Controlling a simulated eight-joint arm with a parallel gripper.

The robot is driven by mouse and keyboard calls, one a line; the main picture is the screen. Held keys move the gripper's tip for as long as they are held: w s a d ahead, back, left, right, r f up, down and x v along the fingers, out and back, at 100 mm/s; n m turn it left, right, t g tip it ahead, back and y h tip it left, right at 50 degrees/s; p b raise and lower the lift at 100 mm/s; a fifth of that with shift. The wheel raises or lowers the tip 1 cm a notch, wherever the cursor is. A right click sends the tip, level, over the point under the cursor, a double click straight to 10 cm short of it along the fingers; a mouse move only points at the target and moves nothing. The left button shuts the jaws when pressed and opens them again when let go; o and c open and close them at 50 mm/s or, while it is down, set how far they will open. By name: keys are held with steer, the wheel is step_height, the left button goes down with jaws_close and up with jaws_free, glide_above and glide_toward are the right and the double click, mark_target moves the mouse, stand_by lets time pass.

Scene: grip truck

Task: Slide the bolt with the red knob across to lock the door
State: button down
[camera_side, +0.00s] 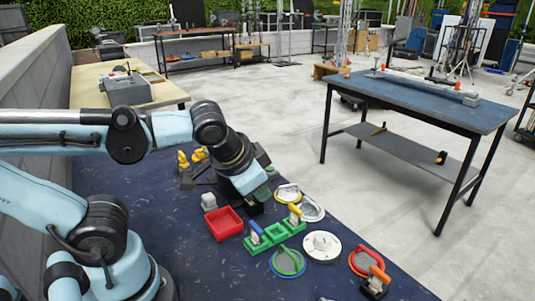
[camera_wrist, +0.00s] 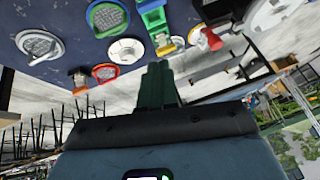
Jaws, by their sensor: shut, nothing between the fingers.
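My gripper (camera_side: 261,193) is above the dark blue mat in the side view, pointing down and to the right. Its green fingers (camera_wrist: 157,85) are together and empty in the wrist view. A red knob-like piece (camera_wrist: 212,38) shows to the upper right of the fingers in the wrist view, apart from them. The fitting is partly cut off and blurred, so I cannot tell how the bolt stands against the door. In the side view, my wrist hides part of the area behind and below it.
A separate blue-topped table (camera_side: 425,95) stands to the right.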

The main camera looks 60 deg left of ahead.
steer(key=shift+s+r+m+y, duration=0.3)
steer(key=shift+r+y, duration=0.3)
steer(key=shift+r, duration=0.2)
steer(key=shift+s+r+m+y, duration=0.2)
steer(key=shift+s+r+y, duration=0.1)
steer(key=shift+r+y, duration=0.4)
steer(key=w+a+f, duration=0.6)
steer(key=a+f, duration=0.1)
steer(key=f, duration=0.1)
steer(key=shift+w, duration=0.15)
steer(key=shift+a+r, duration=0.1)
steer(key=shift+a, duration=1.6)
